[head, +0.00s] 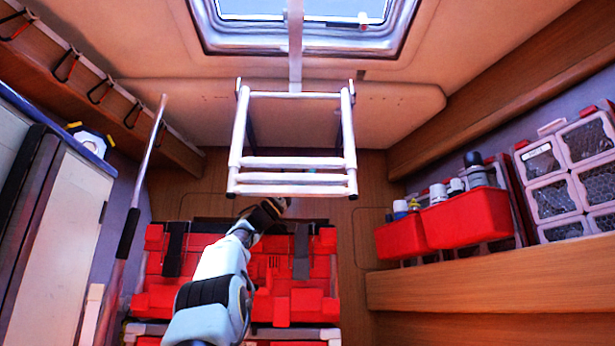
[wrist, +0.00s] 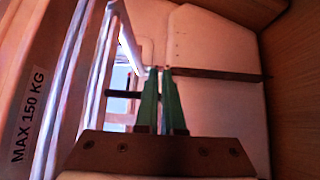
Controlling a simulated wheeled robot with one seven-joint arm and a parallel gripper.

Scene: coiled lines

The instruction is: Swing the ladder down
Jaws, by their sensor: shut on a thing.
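The ladder (head: 293,163) is a white frame with several rungs, hanging below the roof hatch in the head view. Its pale rails and rungs also run down the left of the wrist view (wrist: 85,75). My gripper (head: 283,205) is at the ladder's lower end, just under the lowest rung. In the wrist view, its green fingers (wrist: 160,71) are close together, shut on part of the ladder. Exactly which part is between the fingertips is hard to make out. The roof hatch (head: 302,38) is above, with a pale strap (head: 295,50) running down its middle.
Red bins (head: 465,216) with bottles and clear-fronted drawers (head: 570,165) stand on the right shelf. Red cases (head: 300,285) are stacked below the ladder, behind my arm. A pole (head: 135,190) leans at the left by a white cabinet (head: 60,220). A load label (wrist: 28,113) is at the wrist view's left.

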